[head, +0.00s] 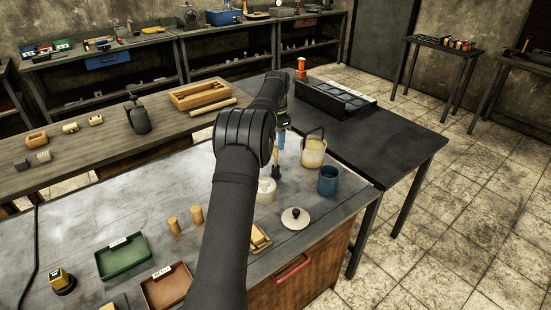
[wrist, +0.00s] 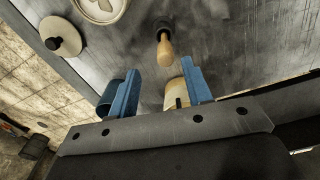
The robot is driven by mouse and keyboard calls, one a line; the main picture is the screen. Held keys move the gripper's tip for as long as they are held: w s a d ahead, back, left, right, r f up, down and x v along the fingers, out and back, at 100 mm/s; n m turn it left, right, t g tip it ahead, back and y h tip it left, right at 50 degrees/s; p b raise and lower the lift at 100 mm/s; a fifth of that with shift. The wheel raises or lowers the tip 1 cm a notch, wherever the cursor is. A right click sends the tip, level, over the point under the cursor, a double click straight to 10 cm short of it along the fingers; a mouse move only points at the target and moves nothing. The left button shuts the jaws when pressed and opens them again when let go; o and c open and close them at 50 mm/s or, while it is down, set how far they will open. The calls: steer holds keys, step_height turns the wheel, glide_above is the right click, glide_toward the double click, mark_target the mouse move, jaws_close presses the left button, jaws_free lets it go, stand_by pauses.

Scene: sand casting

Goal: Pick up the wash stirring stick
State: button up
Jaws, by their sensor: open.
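A short upright wooden handle with a dark lower end (head: 276,158) stands on the grey bench, just below my gripper (head: 282,140). I cannot tell for sure that it is the wash stirring stick. In the wrist view the wooden handle (wrist: 166,52) points up between the fingertips, slightly beyond them. My gripper's two blue fingers (wrist: 160,68) are spread wide with nothing held. A cream bucket with a raised handle (head: 313,152) stands just right of the gripper, and it shows behind the right finger in the wrist view (wrist: 174,98). A whitish pot (head: 266,191) is nearer the camera, partly hidden.
A blue cup (head: 328,181) and a round lid with a dark knob (head: 295,218) lie near the right bench edge. Wooden cylinders (head: 197,214), a green tray (head: 124,257) and a brown tray (head: 166,288) are left of my arm. A dark table (head: 400,140) adjoins at right.

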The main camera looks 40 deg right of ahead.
mark_target(276, 158)
steer(key=f, duration=0.8)
steer(key=shift+w, duration=0.35)
jaws_close()
